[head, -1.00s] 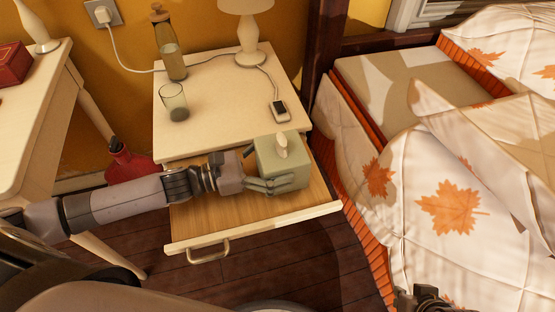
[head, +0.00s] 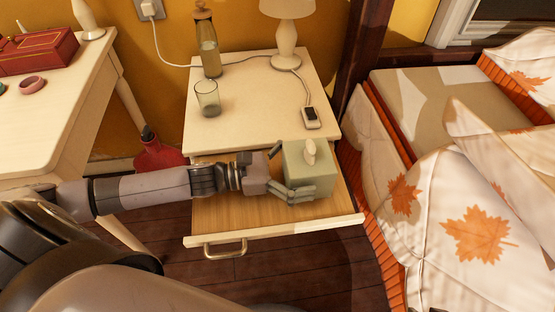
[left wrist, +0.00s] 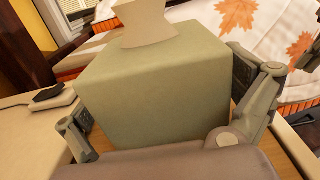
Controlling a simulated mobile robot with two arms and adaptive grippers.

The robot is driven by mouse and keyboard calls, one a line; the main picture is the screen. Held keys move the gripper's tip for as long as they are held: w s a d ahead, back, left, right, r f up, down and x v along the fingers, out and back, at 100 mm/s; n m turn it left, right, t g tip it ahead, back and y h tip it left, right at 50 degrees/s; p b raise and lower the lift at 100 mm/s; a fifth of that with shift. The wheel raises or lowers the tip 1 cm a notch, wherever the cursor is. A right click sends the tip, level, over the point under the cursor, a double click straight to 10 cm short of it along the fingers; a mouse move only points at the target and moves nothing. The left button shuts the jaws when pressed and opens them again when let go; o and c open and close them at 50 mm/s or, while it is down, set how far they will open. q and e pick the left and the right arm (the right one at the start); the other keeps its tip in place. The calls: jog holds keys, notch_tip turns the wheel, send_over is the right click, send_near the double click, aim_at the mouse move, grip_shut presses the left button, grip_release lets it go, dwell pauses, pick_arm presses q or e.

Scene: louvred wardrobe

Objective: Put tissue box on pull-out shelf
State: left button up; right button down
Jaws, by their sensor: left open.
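The pale green tissue box (head: 309,172), with a white tissue sticking out of its top, stands upright on the right part of the pull-out shelf (head: 235,216). The shelf is pulled out below the nightstand top. My left gripper (head: 284,172) is at the left side of the box, its fingers spread open. In the left wrist view the tissue box (left wrist: 155,100) fills the middle, between the two open fingers of my left gripper (left wrist: 165,110). A gap shows at the left finger; whether the right finger touches the box I cannot tell. My right gripper is not in view.
A bottle (head: 207,45), a glass (head: 207,98), a lamp (head: 286,35) and a phone on a stand (head: 311,117) stand on the nightstand top (head: 255,110). The bed (head: 460,190) is close on the right. A white table (head: 60,120) is on the left, with a red bottle (head: 158,155) beside it.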

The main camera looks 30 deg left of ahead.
aim_at(285, 170)
pick_arm(q)
jog(key=v, duration=0.4)
jog(key=shift+s+a, duration=0.15)
jog(key=p+v, duration=0.1)
jog(key=v, duration=0.5)
jog(key=shift+s+a+p, duration=0.1)
jog(key=shift+a+p, duration=0.05)
jog(key=shift+p, duration=0.15)
jog(key=shift+s+a, duration=0.35)
jog(key=shift+a, duration=0.15)
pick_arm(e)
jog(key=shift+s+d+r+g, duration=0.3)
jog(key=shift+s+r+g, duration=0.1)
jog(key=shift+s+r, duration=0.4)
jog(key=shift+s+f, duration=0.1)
